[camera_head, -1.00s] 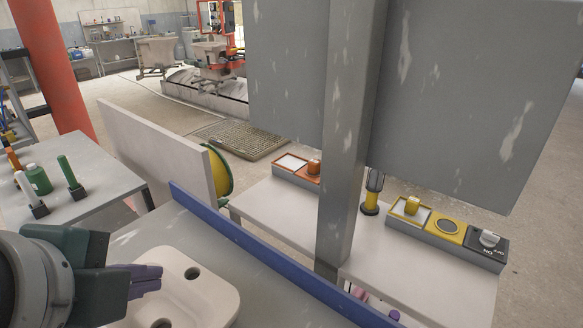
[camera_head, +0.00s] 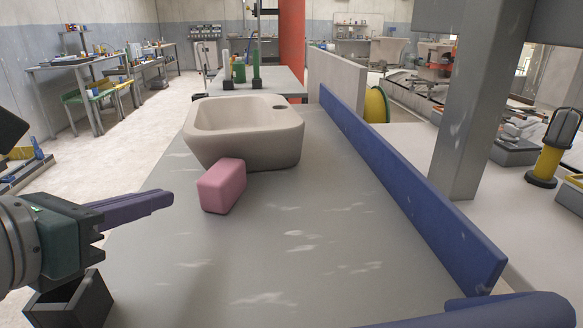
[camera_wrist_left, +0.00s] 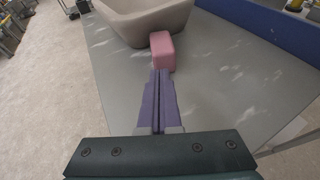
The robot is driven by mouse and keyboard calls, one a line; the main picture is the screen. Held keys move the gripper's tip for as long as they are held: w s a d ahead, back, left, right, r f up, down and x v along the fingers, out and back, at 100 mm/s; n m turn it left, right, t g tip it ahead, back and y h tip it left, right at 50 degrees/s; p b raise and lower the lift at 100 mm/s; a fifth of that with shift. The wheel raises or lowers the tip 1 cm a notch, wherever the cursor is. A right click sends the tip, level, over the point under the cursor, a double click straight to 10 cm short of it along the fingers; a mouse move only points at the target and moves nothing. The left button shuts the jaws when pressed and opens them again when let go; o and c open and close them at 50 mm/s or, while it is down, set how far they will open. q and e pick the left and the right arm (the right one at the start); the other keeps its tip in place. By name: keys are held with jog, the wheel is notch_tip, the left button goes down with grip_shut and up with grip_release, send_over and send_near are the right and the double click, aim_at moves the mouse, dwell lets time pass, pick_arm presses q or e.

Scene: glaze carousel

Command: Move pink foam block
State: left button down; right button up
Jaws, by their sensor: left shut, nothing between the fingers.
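The pink foam block (camera_head: 222,186) sits on the grey table (camera_head: 285,250), just in front of the beige basin (camera_head: 245,150). In the left wrist view the pink block (camera_wrist_left: 162,50) stands ahead of the fingertips, in front of the basin (camera_wrist_left: 140,22). My left gripper (camera_head: 168,198) is shut and empty, with its purple fingers together, to the left of the block in the head view. In the left wrist view the shut fingers (camera_wrist_left: 161,75) point at the block; whether they touch it is hard to tell. My right gripper is not in view.
A blue barrier (camera_head: 400,185) runs along the table's right side, with a grey post (camera_head: 480,100) beyond it. A dark open box (camera_head: 70,302) is below my left gripper. A second table with green bottles (camera_head: 239,72) stands behind the basin. The table's middle is clear.

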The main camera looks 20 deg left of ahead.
aim_at(214, 171)
pick_arm(q)
jog(key=w, duration=0.7)
jog(key=w+a, duration=0.1)
jog(key=w, duration=0.3)
jog(key=shift+w+f, duration=0.3)
jog(key=shift+s+a+f, duration=0.1)
jog(key=shift+f, duration=0.35)
jog(key=shift+s+r, duration=0.1)
jog(key=shift+s, duration=0.35)
jog(key=shift+s+f, duration=0.25)
jog(key=shift+s, duration=0.1)
